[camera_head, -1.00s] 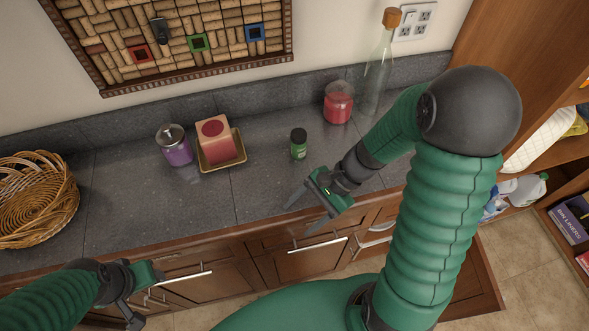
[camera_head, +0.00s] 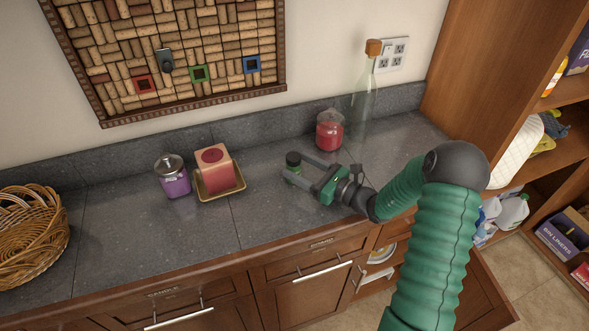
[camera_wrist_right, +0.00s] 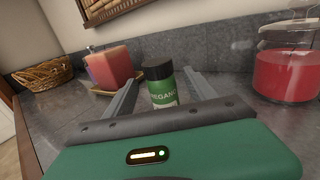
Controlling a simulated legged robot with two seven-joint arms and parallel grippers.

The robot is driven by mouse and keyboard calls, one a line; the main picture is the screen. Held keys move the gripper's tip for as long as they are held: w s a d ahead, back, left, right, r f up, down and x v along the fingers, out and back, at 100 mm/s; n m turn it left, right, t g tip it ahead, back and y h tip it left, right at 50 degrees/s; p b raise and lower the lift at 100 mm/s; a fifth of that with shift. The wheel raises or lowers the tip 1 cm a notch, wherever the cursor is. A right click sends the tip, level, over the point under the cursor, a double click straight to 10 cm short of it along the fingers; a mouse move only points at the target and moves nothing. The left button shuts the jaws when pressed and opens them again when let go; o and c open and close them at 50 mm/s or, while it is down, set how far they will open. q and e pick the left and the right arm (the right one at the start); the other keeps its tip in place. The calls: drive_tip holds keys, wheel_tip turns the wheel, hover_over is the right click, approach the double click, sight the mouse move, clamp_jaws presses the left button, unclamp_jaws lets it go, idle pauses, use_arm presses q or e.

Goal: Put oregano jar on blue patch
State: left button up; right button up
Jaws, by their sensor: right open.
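The oregano jar (camera_head: 293,168), small and green with a black lid, stands upright on the grey counter. Its label shows in the right wrist view (camera_wrist_right: 162,92). My right gripper (camera_head: 296,164) is open, low over the counter, with its fingers on either side of the jar. In the wrist view the jar is between the fingers, and I cannot tell whether they touch it. The only blue patch I see is a small blue square (camera_head: 252,64) on the cork board on the wall. My left gripper is out of view.
A red jar (camera_head: 329,130) and a tall glass bottle (camera_head: 364,98) stand behind my right gripper. A pink block candle (camera_head: 214,170) on a gold dish (camera_head: 226,193), a purple jar (camera_head: 174,177) and a wicker basket (camera_head: 30,232) are to the left. The counter between dish and gripper is clear.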

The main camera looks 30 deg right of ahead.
sight(297, 168)
drive_tip(key=shift+w+a+r, duration=0.1)
drive_tip(key=shift+w+a, duration=0.9)
drive_tip(key=shift+w, duration=0.25)
drive_tip(key=shift+w+d+f, duration=0.25)
drive_tip(key=shift+w+d, duration=0.2)
drive_tip(key=shift+w, duration=0.15)
drive_tip(key=shift+w+d+f, duration=0.2)
drive_tip(key=shift+w+d, duration=0.2)
drive_tip(key=shift+w, duration=0.15)
drive_tip(key=shift+d, duration=0.15)
drive_tip(key=shift+s+a+r, duration=0.1)
drive_tip(key=shift+a+r, duration=0.05)
drive_tip(key=shift+a, duration=0.35)
drive_tip(key=c, duration=0.4)
drive_tip(key=shift+a+r, duration=0.15)
drive_tip(key=shift+a, duration=0.35)
drive_tip(key=c, duration=0.5)
drive_tip(key=shift+c, duration=1.1)
drive_tip(key=shift+d, duration=0.15)
drive_tip(key=shift+c, duration=1.3)
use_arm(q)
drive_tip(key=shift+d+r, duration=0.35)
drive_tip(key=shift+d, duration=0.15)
use_arm(e)
drive_tip(key=shift+d, duration=0.45)
clamp_jaws()
